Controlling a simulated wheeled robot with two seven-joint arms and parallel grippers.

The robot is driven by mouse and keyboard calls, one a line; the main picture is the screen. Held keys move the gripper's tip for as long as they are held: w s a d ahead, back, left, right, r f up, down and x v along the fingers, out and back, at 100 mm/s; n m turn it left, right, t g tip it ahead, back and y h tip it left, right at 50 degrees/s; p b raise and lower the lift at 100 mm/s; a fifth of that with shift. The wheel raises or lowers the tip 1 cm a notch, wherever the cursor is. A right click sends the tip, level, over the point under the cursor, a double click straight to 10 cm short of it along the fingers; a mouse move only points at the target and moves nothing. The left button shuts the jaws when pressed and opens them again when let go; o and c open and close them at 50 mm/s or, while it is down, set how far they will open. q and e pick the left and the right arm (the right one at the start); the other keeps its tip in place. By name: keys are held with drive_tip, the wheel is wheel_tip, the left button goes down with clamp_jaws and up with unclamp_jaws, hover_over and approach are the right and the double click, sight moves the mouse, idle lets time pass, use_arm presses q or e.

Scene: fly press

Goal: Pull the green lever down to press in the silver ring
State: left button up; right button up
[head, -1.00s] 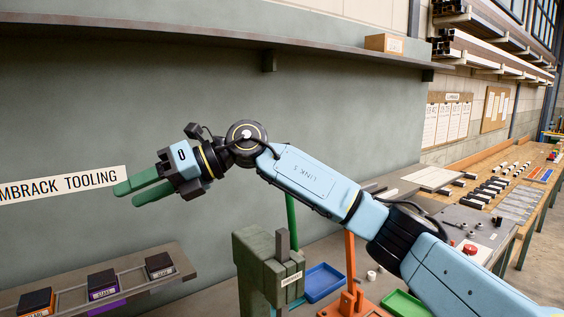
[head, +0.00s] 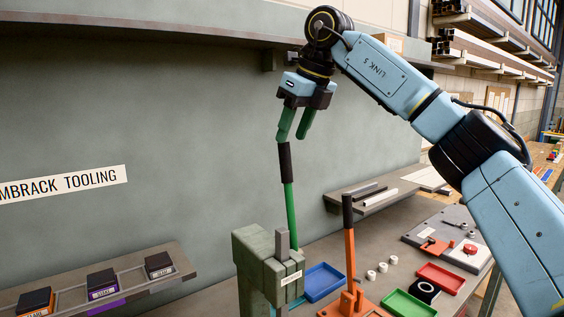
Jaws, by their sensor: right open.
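The green lever (head: 290,205) stands nearly upright behind the green press (head: 252,262), with a black grip (head: 285,160) at its top. My right gripper (head: 293,136) points down with its two green fingers apart, empty, just above the grip. I cannot tell whether the fingers touch it. Several small silver rings (head: 382,267) lie on the bench right of the press. I cannot tell which one the task means, or whether a ring sits in the press. My left gripper is out of view.
An orange lever (head: 348,240) on an orange base stands right of the press. Blue (head: 323,281), green (head: 408,304) and red (head: 441,278) trays lie on the bench. A wall shelf (head: 150,30) runs above, and a low rack (head: 130,276) is at the left.

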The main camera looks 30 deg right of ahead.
sight(282, 160)
drive_tip(key=x, duration=0.7)
drive_tip(key=shift+w+f, duration=0.15)
drive_tip(key=shift+f, duration=0.2)
drive_tip(key=shift+c, duration=0.4)
clamp_jaws()
